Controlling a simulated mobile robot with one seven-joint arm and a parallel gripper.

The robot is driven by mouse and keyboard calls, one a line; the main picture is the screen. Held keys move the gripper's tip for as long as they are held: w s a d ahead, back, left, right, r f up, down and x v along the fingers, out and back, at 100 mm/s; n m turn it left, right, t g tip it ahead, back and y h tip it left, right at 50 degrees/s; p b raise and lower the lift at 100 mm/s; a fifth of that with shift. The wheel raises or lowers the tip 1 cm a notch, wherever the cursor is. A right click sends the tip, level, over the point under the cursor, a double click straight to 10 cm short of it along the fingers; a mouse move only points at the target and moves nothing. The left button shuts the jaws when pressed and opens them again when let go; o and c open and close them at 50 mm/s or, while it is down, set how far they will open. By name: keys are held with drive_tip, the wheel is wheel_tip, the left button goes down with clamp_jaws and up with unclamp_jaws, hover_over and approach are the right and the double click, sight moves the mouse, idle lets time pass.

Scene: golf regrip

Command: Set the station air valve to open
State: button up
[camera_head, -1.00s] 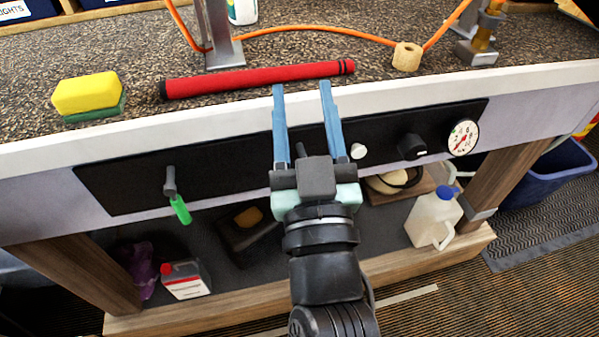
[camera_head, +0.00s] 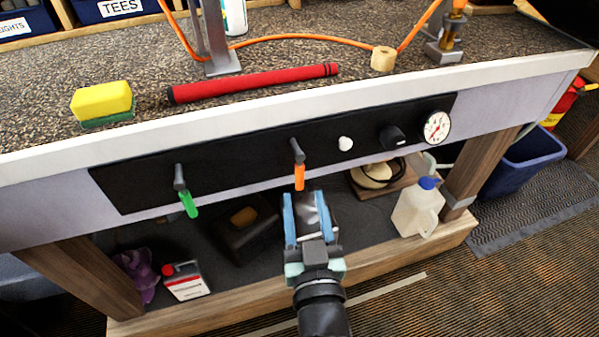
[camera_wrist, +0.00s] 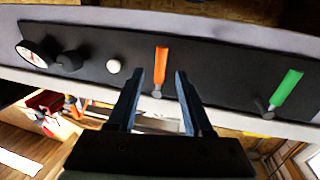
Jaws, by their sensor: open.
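A black panel (camera_head: 238,148) on the bench front carries two lever valves. One has a green handle (camera_head: 189,204) and the other an orange handle (camera_head: 299,176); both hang downward. I cannot tell from the frames which one is the air valve. A pressure gauge (camera_head: 436,127) sits at the panel's right end. My gripper (camera_head: 304,194) is open and empty, just below the orange handle in the head view. In the wrist view the orange handle (camera_wrist: 161,66) shows between and beyond my fingertips (camera_wrist: 161,73), and the green handle (camera_wrist: 287,88) is to the right.
A white button (camera_head: 345,143) and black knob (camera_head: 391,137) are right of the orange handle. A red grip (camera_head: 253,83) and yellow sponge (camera_head: 102,99) lie on the benchtop. A jug (camera_head: 417,208) and red-white can (camera_head: 185,281) stand on the lower shelf.

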sight(300, 181)
drive_tip(key=shift+w+a, duration=0.2)
drive_tip(key=shift+w, duration=1.4)
drive_tip(key=shift+w+a, duration=0.2)
drive_tip(key=shift+w, duration=1.35)
drive_tip(key=shift+c, duration=0.3)
clamp_jaws()
